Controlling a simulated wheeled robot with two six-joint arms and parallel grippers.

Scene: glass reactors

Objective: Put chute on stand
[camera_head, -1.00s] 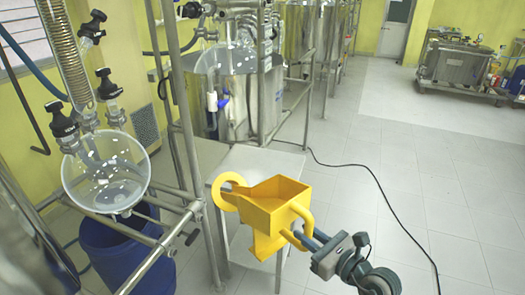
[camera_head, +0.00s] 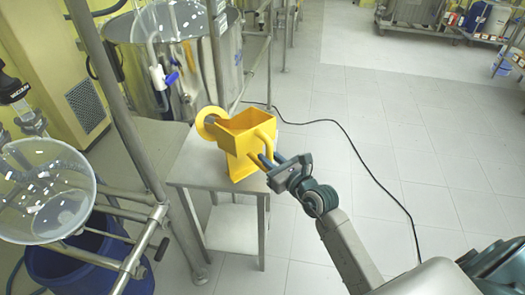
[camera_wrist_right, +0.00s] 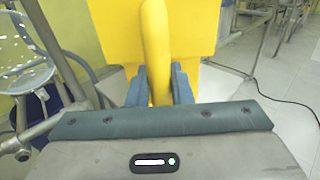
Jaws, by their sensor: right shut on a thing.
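The yellow chute (camera_head: 240,145) has a hopper box, a round ring at its left and a loop handle at its right. My right gripper (camera_head: 268,160) is shut on that handle. In the right wrist view the chute (camera_wrist_right: 195,35) fills the upper middle, and its handle passes between the blue fingers (camera_wrist_right: 158,85). The chute is upright over the metal stand (camera_head: 193,171), a small table with a lower shelf. In the head view its bottom overlaps the stand's top near the right side. I cannot tell whether it touches. My left gripper is not in view.
A clear glass vessel (camera_head: 45,195) hangs in a metal pipe frame at left, above a blue drum (camera_head: 70,268). A steel reactor (camera_head: 200,75) stands behind the stand. A black cable (camera_head: 355,150) crosses the floor. Open tiled floor (camera_head: 430,150) lies to the right.

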